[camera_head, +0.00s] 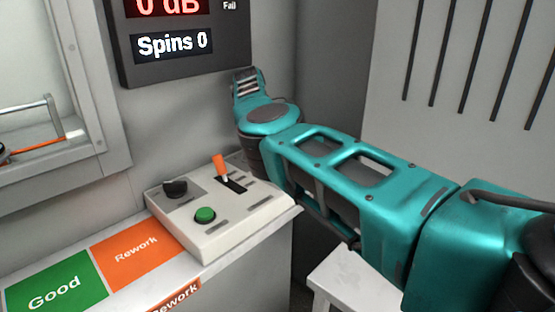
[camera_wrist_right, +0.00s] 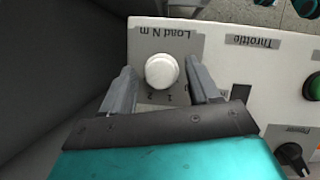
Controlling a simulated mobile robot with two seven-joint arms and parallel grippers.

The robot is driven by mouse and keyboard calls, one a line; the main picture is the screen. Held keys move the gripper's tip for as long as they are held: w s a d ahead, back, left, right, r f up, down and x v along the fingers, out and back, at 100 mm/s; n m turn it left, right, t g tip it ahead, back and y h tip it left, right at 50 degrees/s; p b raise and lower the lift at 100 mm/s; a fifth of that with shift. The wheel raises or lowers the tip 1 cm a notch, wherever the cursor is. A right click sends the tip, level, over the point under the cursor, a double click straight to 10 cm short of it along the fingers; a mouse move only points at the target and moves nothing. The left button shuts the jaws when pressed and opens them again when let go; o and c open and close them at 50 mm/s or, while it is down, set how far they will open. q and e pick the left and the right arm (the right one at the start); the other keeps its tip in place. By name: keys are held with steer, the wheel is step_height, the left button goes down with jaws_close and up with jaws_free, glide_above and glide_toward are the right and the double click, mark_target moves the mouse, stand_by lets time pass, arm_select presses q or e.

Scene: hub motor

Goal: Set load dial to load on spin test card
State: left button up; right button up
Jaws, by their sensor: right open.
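The load dial (camera_wrist_right: 162,71) is a round white knob on the control box in the right wrist view. A "Load N m" label and small numerals sit around it, upside down; I cannot make out a pointer. My right gripper (camera_wrist_right: 160,68) is open, with one finger on each side of the dial. I cannot tell whether either finger touches it. In the head view my right arm reaches in from the right, and both its gripper and the dial are hidden. I see no spin test card. My left gripper is not in view.
The control box (camera_head: 218,232) also carries a black knob (camera_head: 175,188), an orange-handled throttle lever (camera_head: 220,166) and a green button (camera_head: 205,215). Green "Good" (camera_head: 55,291) and orange "Rework" (camera_head: 138,248) areas lie left of it. A wall display (camera_head: 178,44) reads "0 dB" and "Spins 0".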

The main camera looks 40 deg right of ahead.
arm_select(q)
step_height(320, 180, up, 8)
steer(key=p, duration=0.9)
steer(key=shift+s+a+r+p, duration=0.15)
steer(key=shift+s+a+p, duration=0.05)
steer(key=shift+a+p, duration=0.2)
arm_select(e)
step_height(320, 180, up, 20)
